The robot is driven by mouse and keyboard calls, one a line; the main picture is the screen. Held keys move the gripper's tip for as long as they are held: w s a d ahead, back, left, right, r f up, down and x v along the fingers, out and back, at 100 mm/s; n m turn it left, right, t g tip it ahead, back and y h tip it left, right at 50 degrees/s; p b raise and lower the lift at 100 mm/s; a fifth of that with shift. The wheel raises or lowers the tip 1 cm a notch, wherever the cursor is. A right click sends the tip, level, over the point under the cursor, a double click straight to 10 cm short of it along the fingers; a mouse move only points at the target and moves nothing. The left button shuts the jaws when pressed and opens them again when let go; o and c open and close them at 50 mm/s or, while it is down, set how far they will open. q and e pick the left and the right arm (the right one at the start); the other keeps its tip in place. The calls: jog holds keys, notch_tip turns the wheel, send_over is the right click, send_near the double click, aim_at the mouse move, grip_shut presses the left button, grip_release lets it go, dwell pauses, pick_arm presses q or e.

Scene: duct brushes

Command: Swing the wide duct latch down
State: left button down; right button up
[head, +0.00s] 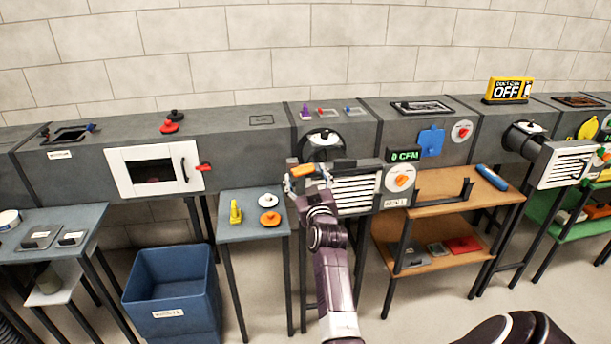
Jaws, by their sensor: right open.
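The wide grey duct (235,150) runs along the wall at left. A white-framed hatch door (125,172) with a small dark window and a black handle (184,168) is on its front and looks closed. A red latch (204,167) sticks out sideways at the door's right edge. My right gripper (308,180) is open, to the right of the latch and apart from it, in front of a louvred vent unit. An orange piece (302,171) shows right by its fingers; I cannot tell whether they touch. My left gripper is not in view.
A small table (250,225) with a yellow item (235,212) and round knobs stands below the duct. A blue bin (172,290) stands on the floor at left. The louvred vent (358,190) and a brown shelf (440,205) are to the right.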

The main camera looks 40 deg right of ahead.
jog(key=shift+w+d, duration=0.15)
jog(key=shift+w, duration=0.1)
jog(key=c, duration=1.2)
jog(key=shift+o, duration=0.2)
jog(key=shift+f+m+p, duration=0.2)
jog(key=shift+m+p, duration=0.05)
jog(key=shift+m, duration=0.45)
jog(key=shift+f+m+p, duration=0.2)
jog(key=shift+m, duration=0.5)
jog(key=o, duration=1.2)
jog(key=shift+c, duration=0.2)
